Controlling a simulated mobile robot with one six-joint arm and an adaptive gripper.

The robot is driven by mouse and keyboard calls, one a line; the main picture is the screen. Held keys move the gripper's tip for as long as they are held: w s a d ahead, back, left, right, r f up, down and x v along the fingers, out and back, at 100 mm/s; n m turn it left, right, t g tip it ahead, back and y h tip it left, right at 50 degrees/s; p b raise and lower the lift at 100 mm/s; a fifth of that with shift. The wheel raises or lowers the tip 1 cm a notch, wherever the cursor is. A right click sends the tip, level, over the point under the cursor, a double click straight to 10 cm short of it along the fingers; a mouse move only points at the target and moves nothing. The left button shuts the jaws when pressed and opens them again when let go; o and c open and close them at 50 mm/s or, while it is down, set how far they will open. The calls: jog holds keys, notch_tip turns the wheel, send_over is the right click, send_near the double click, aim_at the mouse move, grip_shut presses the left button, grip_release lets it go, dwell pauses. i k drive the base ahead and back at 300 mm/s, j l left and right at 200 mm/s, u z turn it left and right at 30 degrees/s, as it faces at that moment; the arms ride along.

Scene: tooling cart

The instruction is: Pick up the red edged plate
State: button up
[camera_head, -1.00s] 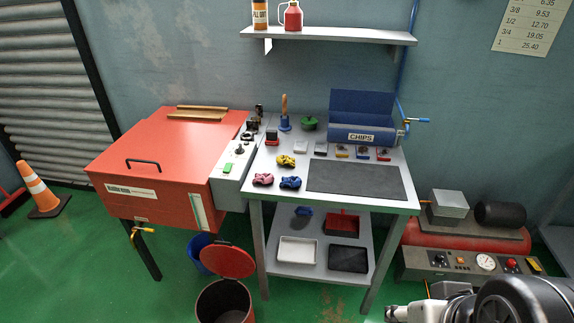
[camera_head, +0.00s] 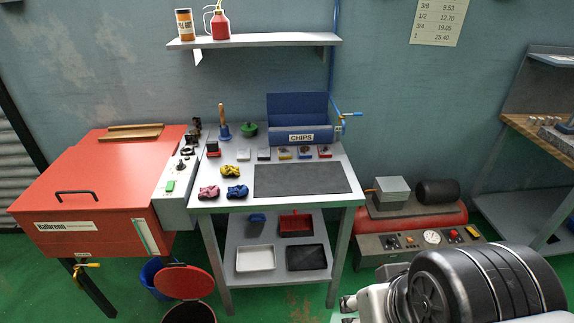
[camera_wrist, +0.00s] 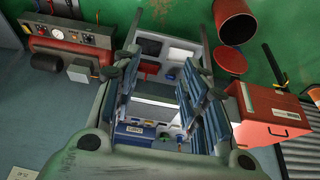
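Several small plates lie in a row on the grey cart top (camera_head: 228,172), in front of the blue chip bin. The rightmost plate (camera_head: 325,152) shows a reddish front edge; the plates are too small to read surely. My gripper (camera_wrist: 160,75) is open and empty in the wrist view, its fingers spread well apart and high above the cart. The wrist view shows the cart upside down, with the fingers partly hiding its top. My arm fills the lower right of the head view, away from the plates.
The blue chip bin (camera_head: 300,135) stands behind the row and a dark mat (camera_head: 302,179) lies before it. Pink, blue and yellow parts sit at the left. A red machine (camera_head: 100,180) flanks the cart; a compressor (camera_head: 410,222) stands right. A shelf (camera_head: 255,41) hangs above.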

aim_at(325, 149)
jog(key=i+l, duration=0.15)
jog(key=i, duration=0.45)
jog(key=i+l, duration=0.2)
jog(key=i, duration=0.4)
jog(key=i+l, duration=0.15)
jog(key=i, duration=0.45)
